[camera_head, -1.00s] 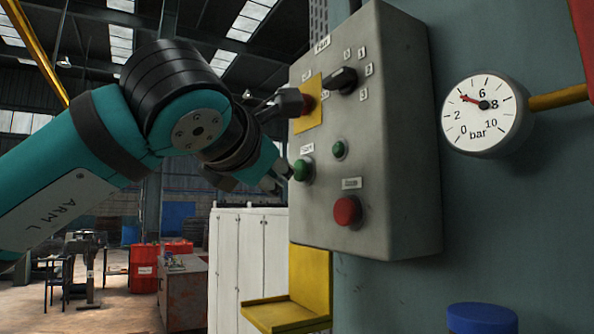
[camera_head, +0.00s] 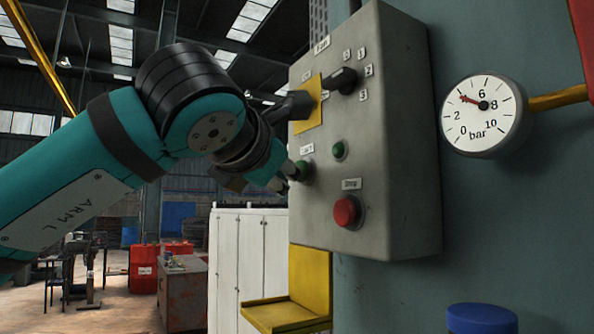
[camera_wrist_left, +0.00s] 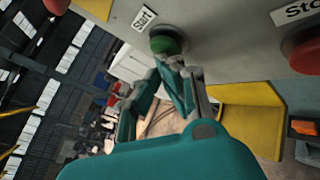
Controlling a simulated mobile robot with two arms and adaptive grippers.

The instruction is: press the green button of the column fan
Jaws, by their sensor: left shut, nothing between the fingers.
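The grey control box (camera_head: 400,150) of the column fan hangs on the wall. Its green start button (camera_head: 304,171) is at the lower left of the box, under a small label. It also shows in the left wrist view (camera_wrist_left: 168,42), beside a "Start" label. My left gripper (camera_head: 290,178) is shut and empty. Its fingertips are at the green button and overlap its left edge in the head view; in the left wrist view the fingertips (camera_wrist_left: 168,62) lie right at the button's lower edge. I cannot tell for sure whether they touch. My right gripper is in neither view.
A red stop button (camera_head: 346,211), a small green lamp (camera_head: 339,150) and a black rotary knob (camera_head: 342,80) are on the same box. A yellow bracket (camera_head: 290,310) is below it. A pressure gauge (camera_head: 484,115) is on the right.

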